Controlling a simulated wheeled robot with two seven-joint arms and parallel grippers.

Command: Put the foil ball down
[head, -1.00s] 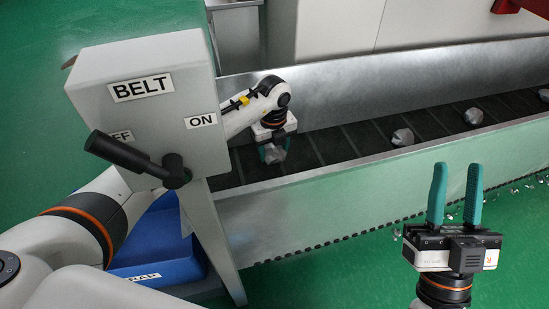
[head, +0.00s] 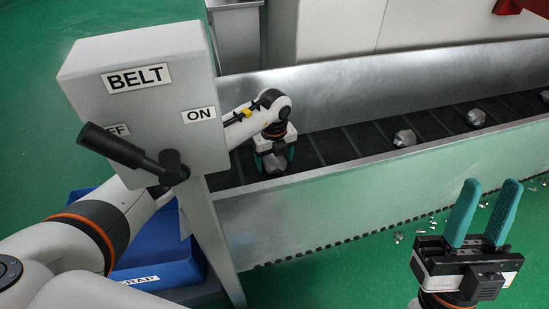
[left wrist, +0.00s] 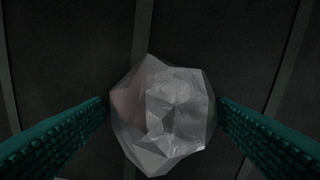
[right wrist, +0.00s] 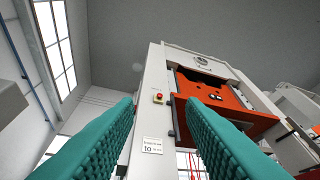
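The foil ball (head: 275,163) is a crumpled silver lump on the dark belt, just behind the front wall of the trough. In the left wrist view the foil ball (left wrist: 165,115) lies between the two green fingers, with narrow dark gaps beside it. My left gripper (head: 275,160) points down around it and is open. My right gripper (head: 482,213) is held up in front of the trough, fingers pointing up, open and empty. It also shows in the right wrist view (right wrist: 160,115).
The belt (head: 345,143) carries other foil lumps (head: 405,138), (head: 476,117) to the right. A grey control box (head: 140,95) marked BELT, with a black lever (head: 120,148), stands at left. A blue scrap bin (head: 165,262) sits below it. Foil scraps (head: 420,232) lie on the green floor.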

